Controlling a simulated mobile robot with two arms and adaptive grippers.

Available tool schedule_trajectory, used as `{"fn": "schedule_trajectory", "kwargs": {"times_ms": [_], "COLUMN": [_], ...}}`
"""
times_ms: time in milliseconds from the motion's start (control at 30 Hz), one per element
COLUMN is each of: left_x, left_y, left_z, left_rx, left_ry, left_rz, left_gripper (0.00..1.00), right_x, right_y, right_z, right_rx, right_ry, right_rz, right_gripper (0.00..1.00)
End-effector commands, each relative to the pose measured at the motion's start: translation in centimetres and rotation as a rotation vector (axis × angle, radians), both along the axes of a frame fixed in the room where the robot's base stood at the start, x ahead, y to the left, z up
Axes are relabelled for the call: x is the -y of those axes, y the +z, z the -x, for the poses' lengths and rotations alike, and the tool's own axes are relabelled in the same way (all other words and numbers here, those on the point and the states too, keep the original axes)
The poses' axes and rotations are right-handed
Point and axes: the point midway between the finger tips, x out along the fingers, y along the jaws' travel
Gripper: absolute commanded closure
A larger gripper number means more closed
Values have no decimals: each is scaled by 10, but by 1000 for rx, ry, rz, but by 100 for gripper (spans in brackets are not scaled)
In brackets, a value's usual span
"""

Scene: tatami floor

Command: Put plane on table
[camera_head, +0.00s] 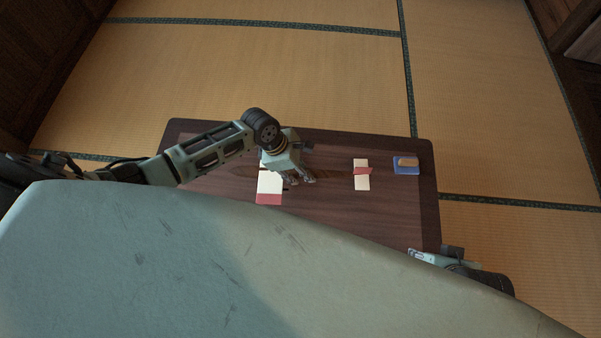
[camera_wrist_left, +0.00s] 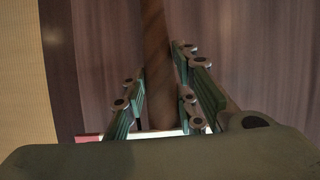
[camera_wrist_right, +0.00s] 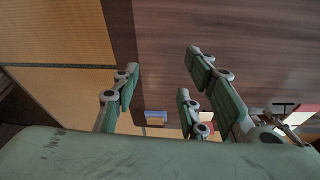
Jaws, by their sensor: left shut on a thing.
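The plane (camera_head: 269,183) is at the dark wooden table (camera_head: 220,190), with a brown stick body, a white wing with a red tip and a small white and red tail. My left gripper (camera_head: 306,178) is shut on the body between wing and tail. The left wrist view shows the brown body (camera_wrist_left: 153,40) running between the fingers. Whether the plane touches the tabletop or is slightly above it, I cannot tell. My right gripper (camera_wrist_right: 160,85) is open and empty; in the head view part of it (camera_head: 428,257) shows near the table's right front corner.
A blue pad with a wooden block (camera_head: 406,165) lies at the table's right side, just beyond the plane's tail. The tabletop's far strip is clear. Tatami floor (camera_head: 270,75) surrounds the table. My own body hides the table's near side.

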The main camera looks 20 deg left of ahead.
Motion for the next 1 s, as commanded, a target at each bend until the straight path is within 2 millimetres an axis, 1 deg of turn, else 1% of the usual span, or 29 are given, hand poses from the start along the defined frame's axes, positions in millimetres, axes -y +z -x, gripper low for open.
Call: {"fn": "schedule_trajectory", "kwargs": {"times_ms": [33, 100, 233, 533, 633, 667, 833, 867, 1000], "left_x": [0, 0, 0, 0, 0, 0, 0, 0, 0], "left_y": [-7, -11, -15, -15, -18, -18, -18, -18, -18], "left_z": [-1, -2, -1, -1, -1, -1, -1, -1, -1], "left_rx": [2, 3, 2, 3, 1, 1, 2, 2, 2], "left_ry": [1, 1, 0, 0, 0, 0, -1, -1, -1], "left_rz": [0, 0, 0, 1, 1, 1, 0, 0, 0], "left_gripper": [100, 100, 100, 100, 100, 71, 56, 55, 55], "right_x": [1, 1, 2, 2, 2, 2, 2, 2, 2], "right_y": [7, 16, 27, 29, 28, 28, 28, 28, 28], "right_z": [2, 5, 9, 9, 9, 9, 9, 9, 9], "right_rx": [8, 11, 14, 13, 12, 12, 12, 12, 12], "right_ry": [0, -1, -1, -2, -2, -2, -1, -1, -1], "right_rz": [0, 0, 0, 0, 0, 0, 1, 1, 1], "right_gripper": [60, 60, 60, 60, 60, 60, 60, 60, 60]}}
